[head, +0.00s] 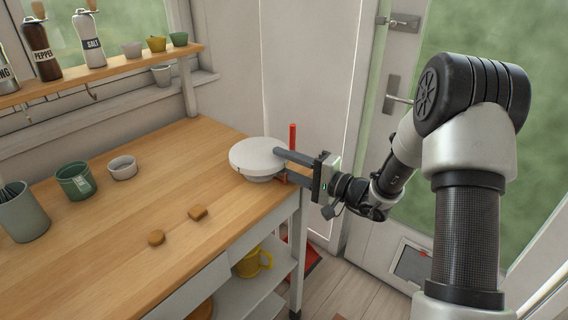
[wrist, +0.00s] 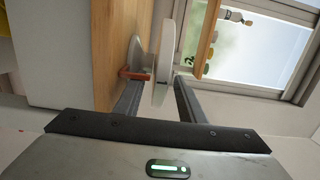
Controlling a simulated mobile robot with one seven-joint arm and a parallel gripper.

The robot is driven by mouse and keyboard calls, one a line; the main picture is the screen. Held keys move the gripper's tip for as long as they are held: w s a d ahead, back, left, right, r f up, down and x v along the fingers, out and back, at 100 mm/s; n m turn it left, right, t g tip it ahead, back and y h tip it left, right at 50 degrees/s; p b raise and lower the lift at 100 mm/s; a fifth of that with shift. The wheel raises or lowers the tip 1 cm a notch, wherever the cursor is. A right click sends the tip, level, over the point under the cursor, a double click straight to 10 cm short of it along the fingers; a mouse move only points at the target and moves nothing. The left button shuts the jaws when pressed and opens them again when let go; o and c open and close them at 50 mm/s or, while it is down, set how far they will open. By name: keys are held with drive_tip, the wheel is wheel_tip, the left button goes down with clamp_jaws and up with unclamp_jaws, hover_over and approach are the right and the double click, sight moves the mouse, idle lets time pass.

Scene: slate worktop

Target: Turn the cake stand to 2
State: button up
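The white round cake stand (head: 258,155) stands at the right end of the wooden worktop, its plate level. In the wrist view the plate (wrist: 168,50) shows edge-on, with a small dark mark on its rim and what looks like a 2 near the right finger. A red-orange pointer piece (wrist: 134,74) sticks out beside the plate. My gripper (head: 281,163) reaches in from the right, one finger above the plate's rim and one below. In the wrist view my gripper (wrist: 160,85) is open, the rim between its fingers with gaps visible.
A red pole (head: 292,137) rises behind my fingers. A yellow mug (head: 254,262) sits on the shelf below.

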clamp_jaws()
drive_tip(key=shift+w, duration=0.1)
idle(0.3)
